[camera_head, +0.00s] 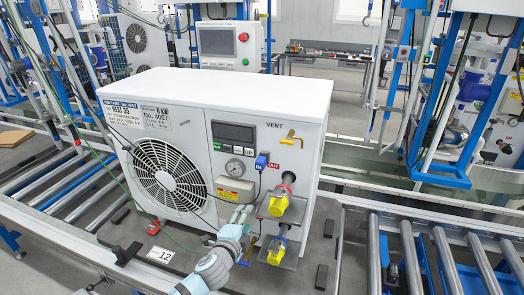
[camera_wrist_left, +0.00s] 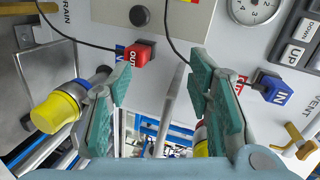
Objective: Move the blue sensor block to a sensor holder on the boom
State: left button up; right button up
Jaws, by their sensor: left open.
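The blue sensor block (camera_head: 261,162), marked IN, is on the front panel of the white unit (camera_head: 232,90), beside a red label; a dark cable runs from it. In the left wrist view the blue block (camera_wrist_left: 273,89) is at the right, outside the fingers. A red sensor block (camera_wrist_left: 140,53), marked OUT, sits beside a blue label on the left. My left gripper (camera_head: 243,214) is in front of the panel, below the blue block. Its teal-padded fingers (camera_wrist_left: 158,97) are apart with nothing between them. I cannot make out a boom holder. My right gripper is not in view.
Yellow-capped pipe fittings (camera_head: 278,205) stick out close right of my gripper; a brass valve (camera_head: 291,139) sits above. A gauge (camera_head: 235,167) and display (camera_head: 233,131) are on the panel. Roller conveyors (camera_head: 412,255) flank the unit. A control box (camera_head: 229,45) stands behind.

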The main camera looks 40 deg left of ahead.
aim_at(259, 167)
pick_arm(q)
notch_tip(259, 167, up, 15)
jog(key=w+d+m+t+p, duration=0.1)
jog(key=m+t, duration=0.1)
jog(key=t, duration=0.1)
jog(key=shift+w+d+p, duration=0.15)
jog(key=shift+w+p, duration=0.05)
jog(key=shift+p, duration=0.2)
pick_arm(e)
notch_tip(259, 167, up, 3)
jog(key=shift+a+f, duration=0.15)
pick_arm(q)
jog(key=shift+f, duration=0.15)
jog(key=shift+w, duration=0.1)
jog(key=shift+w+a, duration=0.25)
jog(key=shift+w, duration=0.3)
jog(key=b+x, duration=0.1)
jog(key=x, duration=0.6)
jog(key=shift+w+a, duration=0.15)
jog(key=shift+w, duration=0.15)
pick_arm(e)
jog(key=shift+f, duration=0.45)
pick_arm(q)
jog(key=shift+p, duration=0.3)
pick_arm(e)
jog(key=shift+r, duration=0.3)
pick_arm(q)
jog(key=shift+c, duration=0.4)
grip_shut()
